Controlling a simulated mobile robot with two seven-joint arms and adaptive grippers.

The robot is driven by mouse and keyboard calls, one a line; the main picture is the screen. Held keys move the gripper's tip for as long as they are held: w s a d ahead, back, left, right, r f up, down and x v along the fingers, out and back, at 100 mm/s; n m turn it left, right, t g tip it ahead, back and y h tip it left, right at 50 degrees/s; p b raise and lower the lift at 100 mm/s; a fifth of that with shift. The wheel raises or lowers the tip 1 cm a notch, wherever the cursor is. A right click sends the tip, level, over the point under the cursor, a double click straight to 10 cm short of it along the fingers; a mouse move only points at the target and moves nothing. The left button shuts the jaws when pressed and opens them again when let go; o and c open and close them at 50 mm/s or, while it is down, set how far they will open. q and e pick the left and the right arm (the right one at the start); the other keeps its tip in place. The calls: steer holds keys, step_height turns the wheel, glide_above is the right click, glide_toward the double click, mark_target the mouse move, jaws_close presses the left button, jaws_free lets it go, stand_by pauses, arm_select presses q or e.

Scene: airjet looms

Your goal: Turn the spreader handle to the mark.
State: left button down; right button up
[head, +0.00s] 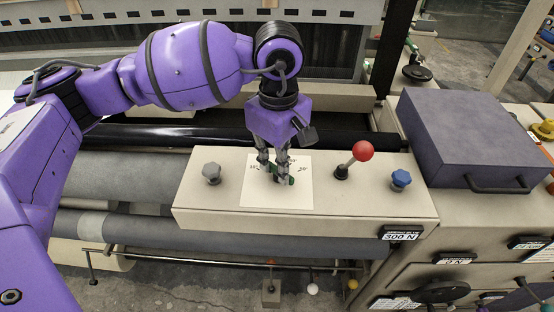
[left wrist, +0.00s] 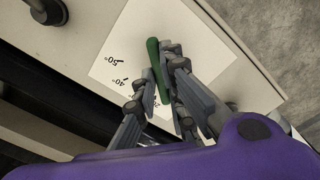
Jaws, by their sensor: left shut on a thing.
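My left gripper (head: 276,178) points down over the white scale sheet (head: 252,196) on the beige box. Its fingers are shut on the green spreader handle (head: 291,181). In the left wrist view the fingers (left wrist: 163,95) are on either side of the green handle (left wrist: 152,55), whose free end sticks out past them. The scale sheet (left wrist: 115,35) there shows degree marks, with 50° and 40° readable. Other marks are partly hidden by the fingers, so I cannot tell which one the handle points to. My right gripper is not in view.
On the same box stand a grey knob (head: 211,173) to the left, a red-ball lever (head: 362,152) and a blue knob (head: 401,179) to the right. A dark purple case (head: 470,135) sits further right. Fabric rolls lie to the left.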

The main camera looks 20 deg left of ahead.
arm_select(q)
steer(key=shift+r+n, duration=0.2)
steer(key=shift+n, duration=0.6)
steer(key=c, duration=1.8)
jaws_free()
steer(key=shift+f, duration=0.25)
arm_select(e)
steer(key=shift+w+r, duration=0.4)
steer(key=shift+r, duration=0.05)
arm_select(q)
steer(key=shift+r, duration=0.1)
steer(key=shift+r+p, duration=0.35)
steer(key=shift+r, duration=0.2)
steer(key=shift+r+p, duration=0.9)
steer(key=shift+r, duration=1.55)
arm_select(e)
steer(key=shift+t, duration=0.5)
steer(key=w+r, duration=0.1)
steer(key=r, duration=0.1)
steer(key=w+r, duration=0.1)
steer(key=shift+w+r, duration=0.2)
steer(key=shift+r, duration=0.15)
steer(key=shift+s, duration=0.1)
